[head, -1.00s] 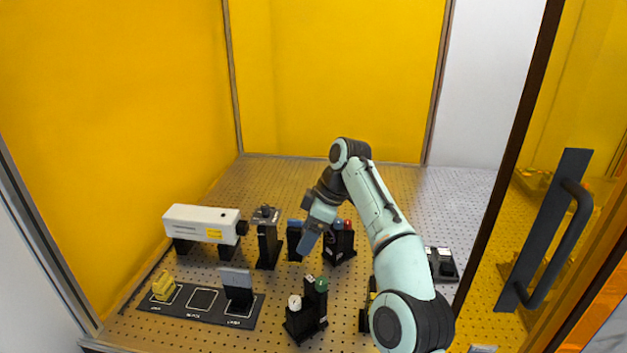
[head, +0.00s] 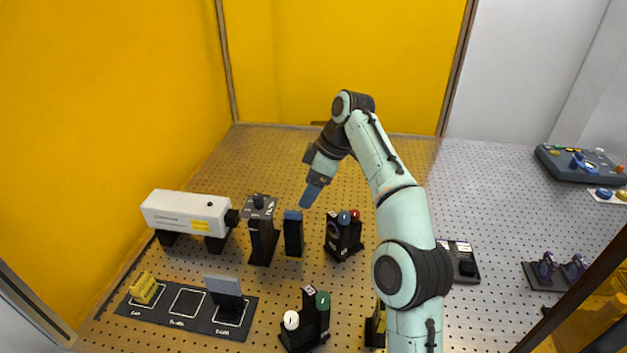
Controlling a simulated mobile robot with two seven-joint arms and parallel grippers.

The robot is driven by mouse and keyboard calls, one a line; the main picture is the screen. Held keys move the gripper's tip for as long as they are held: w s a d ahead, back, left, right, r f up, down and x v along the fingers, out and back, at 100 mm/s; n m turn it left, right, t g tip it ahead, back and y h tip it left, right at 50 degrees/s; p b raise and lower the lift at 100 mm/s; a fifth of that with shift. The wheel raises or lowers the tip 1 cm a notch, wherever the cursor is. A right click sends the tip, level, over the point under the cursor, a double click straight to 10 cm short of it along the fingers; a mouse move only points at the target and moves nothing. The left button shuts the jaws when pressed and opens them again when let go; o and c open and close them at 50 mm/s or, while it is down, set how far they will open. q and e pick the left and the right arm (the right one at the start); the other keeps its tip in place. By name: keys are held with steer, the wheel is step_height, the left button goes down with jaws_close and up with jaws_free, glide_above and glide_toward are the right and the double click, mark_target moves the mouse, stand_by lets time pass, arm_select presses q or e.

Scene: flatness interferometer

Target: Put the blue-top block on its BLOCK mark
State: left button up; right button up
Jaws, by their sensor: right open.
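The blue-top block (head: 293,238), a tall black block with a blue top, stands upright on the perforated table. My right gripper (head: 311,194) is open and empty, pointing down, above and slightly right of the block in the picture and apart from it. The BLOCK mark (head: 187,302) is the bare middle square outline on the dark mat (head: 170,320) at the lower left. A yellow piece (head: 144,288) is on the mat's left mark, and a black stand with a grey plate (head: 225,294) is on its right mark. My left gripper is out of view.
Left of the block stand a black post (head: 263,235) and a white laser-like unit (head: 187,213). Right of it is a black mount with blue and red knobs (head: 343,235). A mount with green and white knobs (head: 308,318) stands in front.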

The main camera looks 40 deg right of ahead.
mark_target(292, 211)
steer(key=b+x, duration=0.4)
steer(key=x, duration=0.6)
steer(key=shift+a+f, duration=0.1)
steer(key=shift+f, duration=0.35)
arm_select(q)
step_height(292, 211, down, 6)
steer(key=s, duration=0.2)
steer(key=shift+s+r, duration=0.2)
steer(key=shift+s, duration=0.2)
arm_select(e)
steer(key=shift+x, duration=0.75)
steer(key=c, duration=1.3)
steer(key=shift+r+p, duration=1.25)
steer(key=shift+r, duration=0.55)
steer(key=shift+r+p, duration=1.05)
steer(key=shift+r, duration=0.4)
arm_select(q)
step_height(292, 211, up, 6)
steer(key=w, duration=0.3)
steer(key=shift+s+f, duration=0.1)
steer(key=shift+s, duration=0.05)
arm_select(e)
steer(key=shift+a, duration=0.1)
